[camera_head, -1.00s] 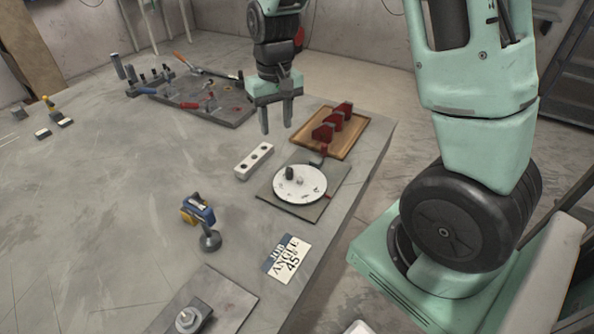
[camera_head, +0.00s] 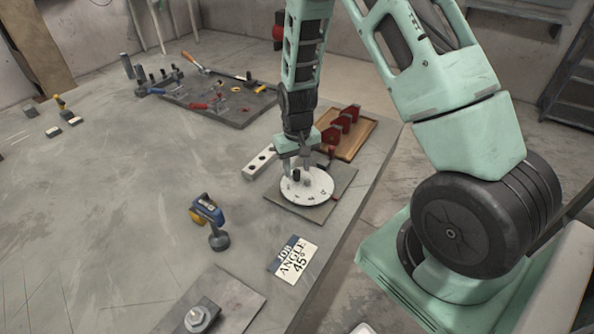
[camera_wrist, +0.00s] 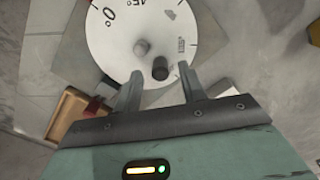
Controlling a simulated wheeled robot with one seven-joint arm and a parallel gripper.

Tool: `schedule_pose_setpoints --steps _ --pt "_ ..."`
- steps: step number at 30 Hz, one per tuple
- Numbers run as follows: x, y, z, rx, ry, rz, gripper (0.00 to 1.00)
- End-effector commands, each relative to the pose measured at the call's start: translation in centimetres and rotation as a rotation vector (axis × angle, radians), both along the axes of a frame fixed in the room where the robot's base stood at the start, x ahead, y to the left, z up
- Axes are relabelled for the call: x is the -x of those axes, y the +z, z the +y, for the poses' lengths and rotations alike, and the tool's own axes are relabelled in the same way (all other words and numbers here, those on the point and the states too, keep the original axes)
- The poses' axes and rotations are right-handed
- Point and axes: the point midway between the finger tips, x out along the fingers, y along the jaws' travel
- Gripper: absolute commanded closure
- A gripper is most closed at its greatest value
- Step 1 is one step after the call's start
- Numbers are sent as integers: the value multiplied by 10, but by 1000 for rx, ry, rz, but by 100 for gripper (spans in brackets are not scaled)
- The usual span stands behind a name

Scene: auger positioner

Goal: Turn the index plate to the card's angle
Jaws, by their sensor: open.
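The white round index plate (camera_head: 318,196) lies on a grey square base (camera_head: 335,212) near the table's right edge. The wrist view shows its face (camera_wrist: 110,45) with "0°" and "45°" marks near the rim. A dark upright peg (camera_wrist: 160,68) and a lighter grey peg (camera_wrist: 141,48) stand on it. My gripper (camera_head: 298,172) points down over the plate's left part. In the wrist view my gripper (camera_wrist: 159,84) is open, its fingertips on either side of the dark peg; contact is not clear. The card (camera_head: 293,260) reads "JOB ANGLE 45°".
A white block with holes (camera_head: 258,165) lies left of the plate. A wooden tray (camera_head: 352,150) with red parts stands behind it. A blue and yellow tool (camera_head: 207,212) stands front left. A board with tools (camera_head: 225,108) lies at the back. The left table area is mostly clear.

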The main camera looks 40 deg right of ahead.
Motion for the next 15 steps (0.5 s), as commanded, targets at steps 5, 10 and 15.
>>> schedule_pose_setpoints --steps 5,10,15 --pt "0 -19 0 0 0 0 59" --pt "0 -25 0 0 0 -1 59" --pt "-1 -25 0 0 0 -1 59"
